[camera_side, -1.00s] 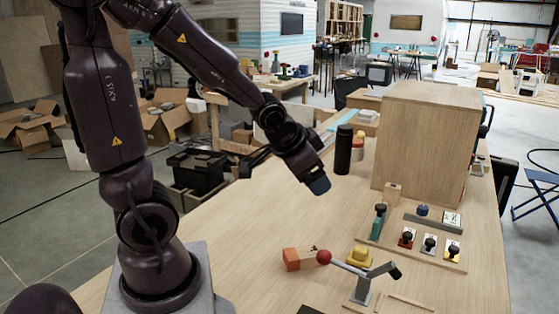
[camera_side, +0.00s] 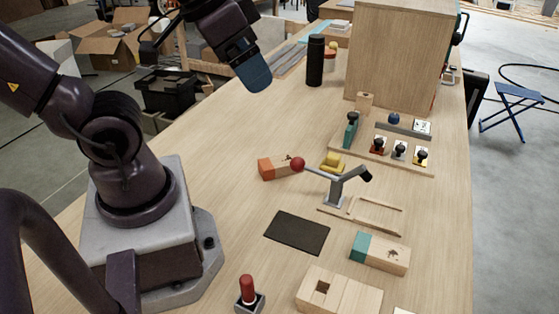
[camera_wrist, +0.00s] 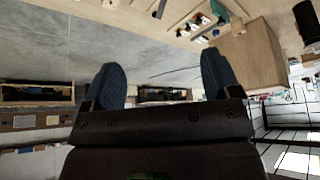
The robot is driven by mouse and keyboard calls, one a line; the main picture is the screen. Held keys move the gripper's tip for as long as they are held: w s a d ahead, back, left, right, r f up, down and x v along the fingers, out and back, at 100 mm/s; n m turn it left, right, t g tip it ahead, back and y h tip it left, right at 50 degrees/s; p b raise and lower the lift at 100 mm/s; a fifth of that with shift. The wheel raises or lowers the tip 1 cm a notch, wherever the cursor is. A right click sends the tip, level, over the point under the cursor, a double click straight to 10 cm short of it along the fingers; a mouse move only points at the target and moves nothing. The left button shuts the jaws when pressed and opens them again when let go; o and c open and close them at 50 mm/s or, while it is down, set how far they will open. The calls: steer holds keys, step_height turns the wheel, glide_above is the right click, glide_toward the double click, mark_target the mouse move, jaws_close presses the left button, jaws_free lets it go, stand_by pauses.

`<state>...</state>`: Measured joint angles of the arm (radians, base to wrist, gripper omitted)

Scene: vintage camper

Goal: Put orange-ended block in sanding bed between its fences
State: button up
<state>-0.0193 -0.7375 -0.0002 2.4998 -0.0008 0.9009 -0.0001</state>
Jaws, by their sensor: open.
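The orange-ended block (camera_side: 280,167) lies on the table in the side view, its orange end to the left and its wooden end to the right. A red ball knob (camera_side: 298,164) on a lever shows at its right end. Two low wooden rails (camera_side: 362,215), which look like the sanding bed's fences, lie to the right of the block, beside the lever's grey stand. My gripper (camera_side: 257,80) is high above the table, far behind the block. In the wrist view my gripper (camera_wrist: 162,85) is open, with two blue fingertips apart and nothing between them.
A yellow piece (camera_side: 332,162) sits just right of the block. A black bottle (camera_side: 315,60) and a large wooden box (camera_side: 402,55) stand behind.

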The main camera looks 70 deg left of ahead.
steer(key=w+a+f+n+g, duration=0.2)
steer(key=w+a+f+g, duration=0.25)
steer(key=a+f, duration=0.35)
steer(key=m, duration=0.2)
glide_above(281, 161)
step_height(281, 161, down, 13)
steer(key=shift+g, duration=0.45)
steer(key=f, duration=0.6)
steer(key=shift+s+f, duration=0.1)
steer(key=shift+s, duration=0.15)
steer(key=shift+w+f, duration=0.15)
steer(key=shift+f, duration=1.4)
steer(key=shift+w+f, duration=0.15)
steer(key=shift+f, duration=1.35)
steer(key=shift+c, duration=0.5)
steer(key=c, duration=1)
steer(key=shift+r, duration=0.1)
